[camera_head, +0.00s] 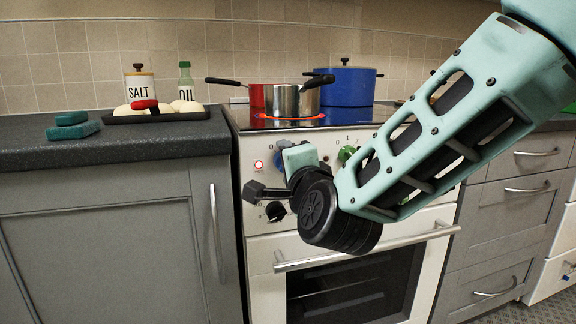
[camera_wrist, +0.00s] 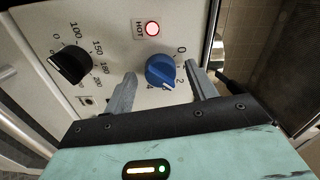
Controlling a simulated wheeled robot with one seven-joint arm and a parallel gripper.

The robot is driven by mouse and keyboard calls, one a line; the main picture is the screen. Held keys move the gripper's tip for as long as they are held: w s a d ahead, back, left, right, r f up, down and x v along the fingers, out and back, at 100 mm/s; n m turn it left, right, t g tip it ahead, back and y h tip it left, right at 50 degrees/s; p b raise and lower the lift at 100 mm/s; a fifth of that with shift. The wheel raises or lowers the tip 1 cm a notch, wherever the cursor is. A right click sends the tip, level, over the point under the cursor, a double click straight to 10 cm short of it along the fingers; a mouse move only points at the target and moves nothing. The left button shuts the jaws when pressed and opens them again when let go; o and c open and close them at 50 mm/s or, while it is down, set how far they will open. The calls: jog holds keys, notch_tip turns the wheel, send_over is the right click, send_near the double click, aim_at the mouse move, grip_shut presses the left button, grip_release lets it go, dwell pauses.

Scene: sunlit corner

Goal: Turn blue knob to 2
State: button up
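The blue knob (camera_wrist: 160,71) is on the white stove panel in the wrist view, with 0, 2 and 4 printed along its right and lower side. I cannot tell for sure which number it points at. My gripper (camera_wrist: 160,69) is open, with one grey finger on each side of the knob. Gaps show between the fingers and the knob, and no contact is visible. In the head view the blue knob (camera_head: 262,160) shows only partly, behind my gripper and wrist.
A lit red HOT light (camera_wrist: 152,29) and a black temperature knob (camera_wrist: 70,63) are on the same panel. A green knob (camera_head: 347,154) is further right. Below is the oven door handle (camera_head: 360,247). A steel pot (camera_head: 294,102) stands on a glowing burner, beside a blue pot (camera_head: 347,88).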

jog(key=shift+s, duration=0.1)
jog(key=b+v, duration=0.3)
jog(key=v, duration=1.4)
jog(key=shift+s+r, duration=0.1)
